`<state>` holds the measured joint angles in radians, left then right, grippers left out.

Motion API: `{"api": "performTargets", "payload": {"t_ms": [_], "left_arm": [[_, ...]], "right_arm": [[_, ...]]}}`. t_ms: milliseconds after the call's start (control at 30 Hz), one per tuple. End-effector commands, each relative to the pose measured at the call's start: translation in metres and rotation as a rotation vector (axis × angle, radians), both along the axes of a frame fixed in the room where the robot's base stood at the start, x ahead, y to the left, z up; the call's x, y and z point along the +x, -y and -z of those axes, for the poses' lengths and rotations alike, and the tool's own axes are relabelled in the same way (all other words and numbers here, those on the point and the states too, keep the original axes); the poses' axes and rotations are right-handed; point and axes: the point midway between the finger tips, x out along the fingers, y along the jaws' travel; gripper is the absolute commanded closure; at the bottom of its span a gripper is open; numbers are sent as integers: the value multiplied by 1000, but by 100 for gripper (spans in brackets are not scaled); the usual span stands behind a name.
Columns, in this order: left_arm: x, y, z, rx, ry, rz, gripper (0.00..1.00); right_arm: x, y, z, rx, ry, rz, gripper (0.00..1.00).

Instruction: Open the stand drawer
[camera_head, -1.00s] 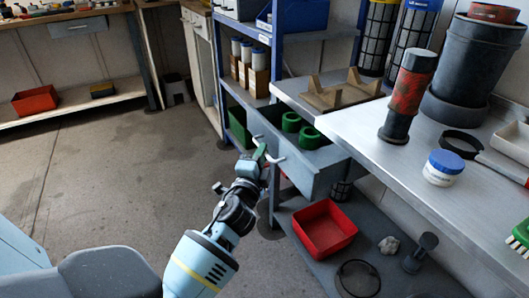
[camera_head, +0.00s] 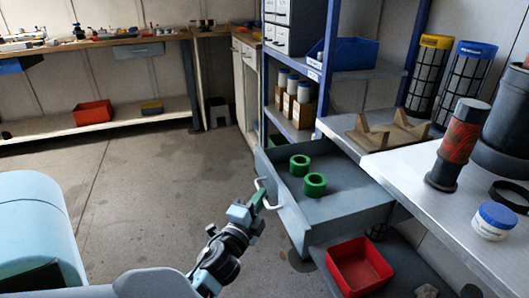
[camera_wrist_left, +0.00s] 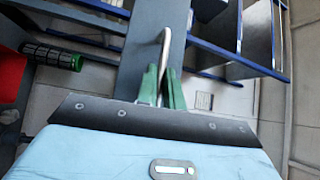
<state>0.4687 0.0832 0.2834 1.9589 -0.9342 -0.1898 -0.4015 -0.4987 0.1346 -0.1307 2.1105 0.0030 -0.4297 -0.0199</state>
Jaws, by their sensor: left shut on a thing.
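The stand drawer (camera_head: 335,205) is a grey box under the workbench top at the right. It is pulled well out, and two green rings (camera_head: 314,184) lie inside it. Its pale bar handle (camera_head: 261,187) is on the front panel, which faces left. My left gripper (camera_head: 257,199) is at the handle, outside the drawer. In the left wrist view its green fingers (camera_wrist_left: 161,86) are shut on the handle (camera_wrist_left: 165,45), one on each side, with the grey drawer front (camera_wrist_left: 140,60) beyond. My right gripper is not in view.
The metal workbench (camera_head: 405,170) carries a wooden stand (camera_head: 385,135), a dark red-banded cylinder (camera_head: 458,145) and a blue-lidded jar (camera_head: 493,221). A red bin (camera_head: 359,268) sits below the drawer. A blue-framed shelf (camera_head: 360,77) stands behind. The floor (camera_head: 150,190) to the left is clear.

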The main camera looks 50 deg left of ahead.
Motion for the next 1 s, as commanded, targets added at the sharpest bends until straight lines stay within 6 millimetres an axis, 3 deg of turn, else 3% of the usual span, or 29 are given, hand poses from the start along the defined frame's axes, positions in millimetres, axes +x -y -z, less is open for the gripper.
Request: {"api": "performTargets", "payload": {"t_ms": [233, 267, 400, 767, 1000], "left_arm": [[0, 0, 1, -1, 0, 1, 100], [0, 1, 1, -1, 0, 1, 89], [0, 0, 1, -1, -1, 0, 70], [-4, 2, 1, -1, -1, 0, 69], [-35, 15, 7, -4, -2, 0, 69]], "right_arm": [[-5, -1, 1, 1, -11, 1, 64], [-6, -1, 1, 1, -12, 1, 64], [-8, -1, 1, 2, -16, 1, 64], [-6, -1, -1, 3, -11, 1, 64], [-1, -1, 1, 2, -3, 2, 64]]}}
